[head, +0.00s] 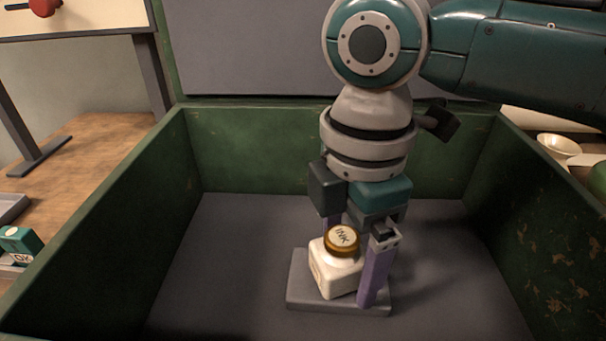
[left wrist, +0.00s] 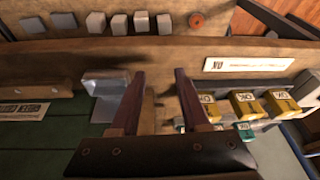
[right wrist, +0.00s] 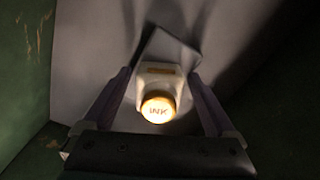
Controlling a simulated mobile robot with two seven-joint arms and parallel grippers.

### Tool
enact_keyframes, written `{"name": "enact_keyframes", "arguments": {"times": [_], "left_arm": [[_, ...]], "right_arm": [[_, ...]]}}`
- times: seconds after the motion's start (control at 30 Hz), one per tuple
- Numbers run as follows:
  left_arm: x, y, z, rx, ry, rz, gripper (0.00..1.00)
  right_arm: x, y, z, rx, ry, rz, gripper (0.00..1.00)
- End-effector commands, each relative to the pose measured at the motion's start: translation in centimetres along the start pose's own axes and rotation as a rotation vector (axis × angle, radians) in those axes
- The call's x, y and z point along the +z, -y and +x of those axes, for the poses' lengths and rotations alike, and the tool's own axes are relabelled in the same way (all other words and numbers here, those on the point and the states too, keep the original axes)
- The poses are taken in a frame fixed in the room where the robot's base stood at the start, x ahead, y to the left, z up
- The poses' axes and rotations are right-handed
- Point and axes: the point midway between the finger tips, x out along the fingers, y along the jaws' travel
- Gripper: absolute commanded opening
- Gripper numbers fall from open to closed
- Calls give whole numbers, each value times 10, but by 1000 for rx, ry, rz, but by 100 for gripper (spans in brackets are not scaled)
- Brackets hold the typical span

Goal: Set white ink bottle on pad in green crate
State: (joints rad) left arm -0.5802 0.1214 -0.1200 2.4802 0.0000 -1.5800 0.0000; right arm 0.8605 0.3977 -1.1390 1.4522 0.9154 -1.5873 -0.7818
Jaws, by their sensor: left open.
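The white ink bottle (head: 336,272) with a brown-gold cap marked INK stands on the grey pad (head: 300,293) inside the green crate (head: 262,150). It looks slightly turned relative to the pad. My right gripper (head: 345,262) points down with its purple fingers on either side of the bottle. In the right wrist view the bottle (right wrist: 160,88) sits between the fingers with small gaps on both sides, so the gripper looks open. The pad (right wrist: 172,46) is partly hidden behind the bottle there. My left gripper (left wrist: 160,82) is open and empty, away from the crate's inside.
The crate floor (head: 220,260) around the pad is clear, with high walls on the sides. A bowl (head: 558,146) stands outside the crate at right.

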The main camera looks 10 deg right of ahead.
Motion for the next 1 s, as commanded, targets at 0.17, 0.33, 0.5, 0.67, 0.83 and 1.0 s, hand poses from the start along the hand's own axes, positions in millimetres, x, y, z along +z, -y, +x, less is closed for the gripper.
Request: {"name": "enact_keyframes", "arguments": {"times": [0.17,0.33,0.5,0.67,0.83,1.0], "left_arm": [[0,-1,0,4,-1,-5,46],[-1,-2,-2,5,-1,-6,46],[-4,-1,-10,5,-1,-6,46],[-6,-1,-18,4,-1,-5,46],[-7,0,-22,1,0,-1,46],[-8,2,-24,-2,0,3,46]], "right_arm": [[0,0,0,0,0,0,94],[0,0,-7,1,-1,0,94],[0,-1,-38,5,-1,-1,94],[0,-1,-75,4,-2,-1,94],[0,-1,-106,3,-1,-1,94],[0,0,-121,0,-1,1,94]]}}
